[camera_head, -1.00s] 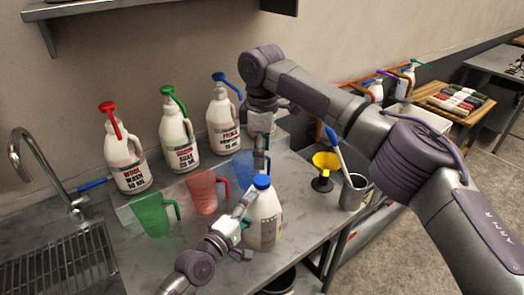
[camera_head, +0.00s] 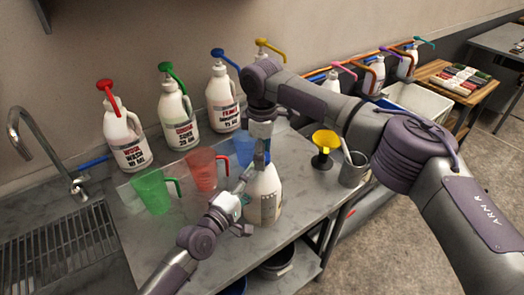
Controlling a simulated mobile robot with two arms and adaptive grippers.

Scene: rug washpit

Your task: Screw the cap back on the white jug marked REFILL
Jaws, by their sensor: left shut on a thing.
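The white jug (camera_head: 265,192) stands upright near the front edge of the steel table; its label is too small to read. My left gripper (camera_head: 246,180) comes in from the lower left and is shut on the jug's handle side, which it partly hides. My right gripper (camera_head: 262,156) points straight down over the jug's mouth. Its fingers are at the jug's top, and a little blue of the cap (camera_head: 267,157) seems to show there. The cap is mostly hidden, so I cannot tell whether the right fingers are closed on it or how it sits on the neck.
Green (camera_head: 152,191), red (camera_head: 202,170) and blue (camera_head: 243,148) measuring jugs stand left of and behind the jug. Pump bottles (camera_head: 180,132) line the wall. A yellow funnel (camera_head: 324,148) and a grey cup (camera_head: 353,170) stand to the right. A sink (camera_head: 58,250) is at far left.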

